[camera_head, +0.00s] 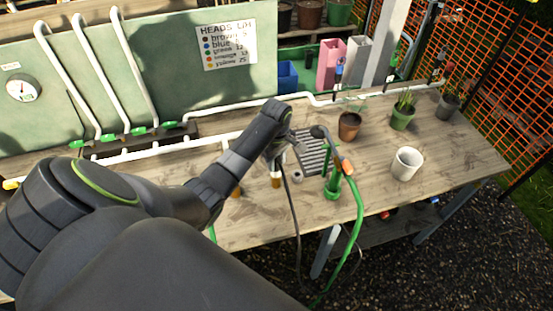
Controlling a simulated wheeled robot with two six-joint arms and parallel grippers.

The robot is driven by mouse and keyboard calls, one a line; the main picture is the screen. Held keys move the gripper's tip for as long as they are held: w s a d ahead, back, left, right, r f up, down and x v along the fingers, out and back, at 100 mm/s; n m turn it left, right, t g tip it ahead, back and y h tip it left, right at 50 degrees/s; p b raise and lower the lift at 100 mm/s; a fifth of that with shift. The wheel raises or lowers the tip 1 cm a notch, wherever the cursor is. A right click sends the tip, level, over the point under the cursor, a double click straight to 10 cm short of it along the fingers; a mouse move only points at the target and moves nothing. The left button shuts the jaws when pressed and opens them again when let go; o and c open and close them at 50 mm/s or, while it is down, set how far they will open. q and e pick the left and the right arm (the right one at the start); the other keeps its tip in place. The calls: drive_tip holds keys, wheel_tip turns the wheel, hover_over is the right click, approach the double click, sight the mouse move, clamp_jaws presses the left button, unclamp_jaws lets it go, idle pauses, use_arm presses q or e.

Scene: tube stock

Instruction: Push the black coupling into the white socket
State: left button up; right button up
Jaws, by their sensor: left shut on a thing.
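My left gripper (283,156) comes in from the left over the middle of the bench, pointing down. It is shut, and its own links hide most of what is between the fingers. A thin black tube (296,210) runs down from the jaws over the bench's front edge, so the held thing seems to be the black coupling at its end. I cannot make out the white socket for certain; a white pipe (190,143) runs along the back of the bench, partly behind my arm. My right gripper is not in view.
A grey slotted tray (313,150) lies behind. A white pot (407,164) and several plant pots stand right. The bench's (455,150) right front is clear.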

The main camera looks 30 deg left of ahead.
use_arm(q)
drive_tip(key=shift+f, duration=0.1)
drive_tip(key=o, duration=1.1)
drive_tip(key=shift+c, duration=0.2)
